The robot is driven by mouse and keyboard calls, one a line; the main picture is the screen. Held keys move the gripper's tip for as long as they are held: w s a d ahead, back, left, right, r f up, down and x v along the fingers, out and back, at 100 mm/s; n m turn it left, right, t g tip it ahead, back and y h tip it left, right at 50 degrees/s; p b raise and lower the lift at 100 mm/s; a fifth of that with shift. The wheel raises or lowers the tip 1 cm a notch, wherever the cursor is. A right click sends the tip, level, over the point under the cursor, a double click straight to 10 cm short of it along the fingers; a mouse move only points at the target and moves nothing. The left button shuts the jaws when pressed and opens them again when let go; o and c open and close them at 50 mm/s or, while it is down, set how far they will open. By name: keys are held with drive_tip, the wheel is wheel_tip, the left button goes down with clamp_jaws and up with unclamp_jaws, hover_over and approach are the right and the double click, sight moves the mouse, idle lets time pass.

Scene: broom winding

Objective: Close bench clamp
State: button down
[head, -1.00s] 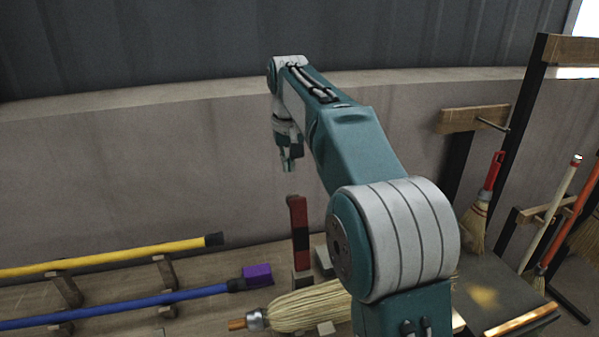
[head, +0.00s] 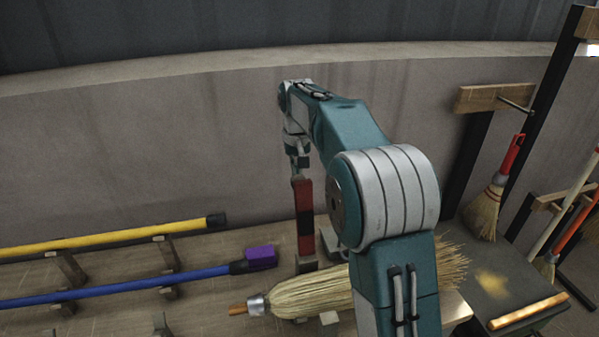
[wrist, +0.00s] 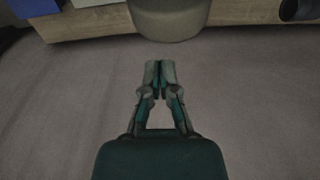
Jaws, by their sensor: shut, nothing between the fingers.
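The bench clamp shows in the head view as an upright bar, red at both ends with a black middle (head: 304,214), on a wooden bench. My gripper (head: 303,172) is just at the top end of this bar in the head view; I cannot tell whether they touch. In the wrist view my gripper (wrist: 160,68) has its fingertips together with nothing between them. A broom head of pale bristles (head: 310,292) lies on its side beside the clamp, partly hidden by my arm. The lower part of the clamp is partly hidden too.
A yellow pole (head: 100,239) and a blue pole (head: 120,286) lie on wooden supports at left. A purple block (head: 260,257) is near the clamp. A red-handled broom (head: 486,207) hangs at right. A concrete wall (head: 130,140) rises behind the bench.

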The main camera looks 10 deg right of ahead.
drive_tip(key=s, duration=0.1)
drive_tip(key=s+r, duration=0.1)
drive_tip(key=s, duration=0.1)
drive_tip(key=shift+s+a+r, duration=0.2)
drive_tip(key=shift+s+a, duration=0.15)
drive_tip(key=shift+a, duration=0.05)
drive_tip(key=shift+s+d+r, duration=0.1)
drive_tip(key=shift+d, duration=0.05)
